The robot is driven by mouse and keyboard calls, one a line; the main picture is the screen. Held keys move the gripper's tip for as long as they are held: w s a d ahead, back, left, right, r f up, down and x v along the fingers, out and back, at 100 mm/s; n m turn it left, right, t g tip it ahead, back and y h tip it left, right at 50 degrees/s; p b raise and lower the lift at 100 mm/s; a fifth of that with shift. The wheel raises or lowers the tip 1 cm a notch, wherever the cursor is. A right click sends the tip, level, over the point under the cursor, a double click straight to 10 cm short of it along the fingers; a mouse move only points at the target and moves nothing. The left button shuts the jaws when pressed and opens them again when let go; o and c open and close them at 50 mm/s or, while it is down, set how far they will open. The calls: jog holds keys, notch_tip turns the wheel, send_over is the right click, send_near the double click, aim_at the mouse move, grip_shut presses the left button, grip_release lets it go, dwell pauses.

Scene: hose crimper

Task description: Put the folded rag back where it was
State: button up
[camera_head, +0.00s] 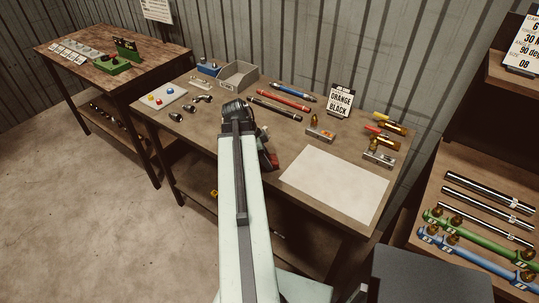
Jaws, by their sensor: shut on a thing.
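My arm reaches up over the bench and bends down at its dark joint, which hides much of my gripper (265,145). The part of my gripper that shows is just right of the arm, above the bench's front area. It is shut on a small dark red thing, which looks like the folded rag (270,160). Only the right part of the rag shows; the arm covers the rest. I cannot tell whether the rag touches the bench top.
Small fittings lie left. A shelf with rods (488,190) stands right.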

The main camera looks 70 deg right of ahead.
jog(key=shift+f, duration=0.25)
jog(key=o, duration=1.2)
jog(key=shift+r, duration=0.1)
jog(key=shift+r, duration=0.3)
jog(key=p+v, duration=1.1)
jog(key=shift+w+r, duration=0.15)
jog(key=shift+r, duration=0.2)
jog(key=shift+a, duration=0.1)
